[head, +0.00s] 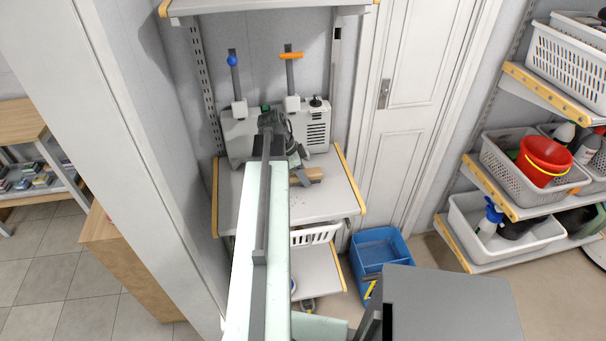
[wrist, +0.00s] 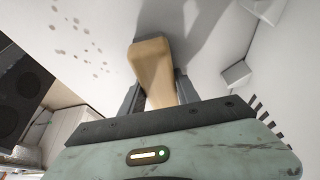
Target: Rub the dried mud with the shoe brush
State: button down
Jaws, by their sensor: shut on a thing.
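My gripper (head: 300,176) reaches over the grey shelf top (head: 325,202) and is shut on the shoe brush (head: 314,174), a tan wooden piece. In the wrist view the brush (wrist: 152,62) sits between the two fingers of my gripper (wrist: 158,92) and sticks out past them. Its bristles do not show, and I cannot tell whether it touches the surface. Small dark spots (wrist: 80,48), possibly the dried mud, lie on the pale surface left of the brush in the wrist view. Faint reddish specks (head: 300,198) show in front of the brush in the head view.
A light grey machine (head: 318,130) with posts stands at the back of the shelf. A blue crate (head: 379,243) stands on the floor to the right. A white door (head: 425,60) is behind it. White baskets (head: 505,165) and a red bucket (head: 545,158) fill the right shelves.

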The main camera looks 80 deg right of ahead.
aim_at(310, 192)
jog(key=shift+s+a+f, duration=0.1)
jog(key=shift+s+a, duration=0.2)
jog(key=shift+a, duration=0.5)
jog(key=shift+s+a+r, duration=0.1)
jog(key=shift+s+a, duration=0.15)
jog(key=shift+a, duration=0.5)
jog(key=shift+s+a+f, duration=0.1)
jog(key=shift+s+a, duration=0.2)
jog(key=shift+a, duration=0.5)
notch_tip(310, 192, up, 6)
jog(key=p, duration=0.5)
jog(key=shift+d+p, duration=0.15)
jog(key=shift+p, duration=0.2)
notch_tip(310, 192, up, 3)
jog(key=p, duration=0.3)
